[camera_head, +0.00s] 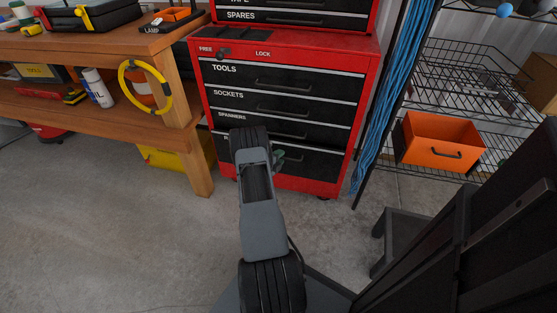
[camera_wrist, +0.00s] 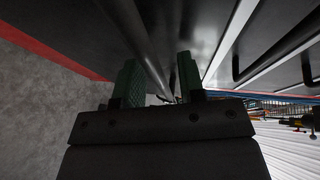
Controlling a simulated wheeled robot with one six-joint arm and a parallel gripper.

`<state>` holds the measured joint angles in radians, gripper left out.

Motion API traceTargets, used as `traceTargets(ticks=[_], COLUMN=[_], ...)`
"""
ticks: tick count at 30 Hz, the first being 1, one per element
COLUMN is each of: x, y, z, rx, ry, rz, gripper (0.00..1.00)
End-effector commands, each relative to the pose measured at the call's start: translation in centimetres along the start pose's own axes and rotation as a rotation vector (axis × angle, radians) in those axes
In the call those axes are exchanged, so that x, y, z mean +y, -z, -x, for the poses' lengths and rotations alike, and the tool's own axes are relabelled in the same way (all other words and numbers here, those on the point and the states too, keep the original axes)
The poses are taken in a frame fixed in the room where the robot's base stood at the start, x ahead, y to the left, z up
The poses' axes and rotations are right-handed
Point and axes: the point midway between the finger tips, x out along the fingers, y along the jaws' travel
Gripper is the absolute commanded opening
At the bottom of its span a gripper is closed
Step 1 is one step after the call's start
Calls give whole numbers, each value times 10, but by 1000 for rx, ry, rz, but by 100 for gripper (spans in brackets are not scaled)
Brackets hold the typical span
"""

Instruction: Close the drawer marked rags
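A red tool chest (camera_head: 357,125) with black drawer fronts stands ahead in the head view. The drawers marked TOOLS, SOCKETS and SPANNERS look shut. The lowest drawer (camera_head: 318,163) is partly behind my arm, so its label is hidden and no "rags" mark can be read. I cannot tell how far it stands out. My gripper (camera_head: 279,158), with green fingers, is at this lowest drawer's front. In the wrist view my gripper (camera_wrist: 160,80) has its fingers apart, with a dark bar handle (camera_wrist: 147,50) running between them. I cannot tell whether they touch it.
A wooden workbench (camera_head: 180,95) with a yellow hose ring (camera_head: 122,85) stands at the left. Blue cables (camera_head: 398,90) hang right of the chest. A wire rack with an orange bin (camera_head: 435,140) stands at the right. The concrete floor (camera_head: 110,230) at front left is clear.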

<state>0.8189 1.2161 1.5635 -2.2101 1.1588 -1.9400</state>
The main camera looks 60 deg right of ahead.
Motion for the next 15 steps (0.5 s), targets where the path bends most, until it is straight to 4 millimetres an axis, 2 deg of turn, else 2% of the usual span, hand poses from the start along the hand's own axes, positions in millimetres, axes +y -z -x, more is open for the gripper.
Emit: traceTargets(ticks=[7, 15], x=[0, 0], y=[0, 0], z=[0, 0], rx=[0, 0], ry=[0, 1], rz=[0, 0], gripper=[36, 12])
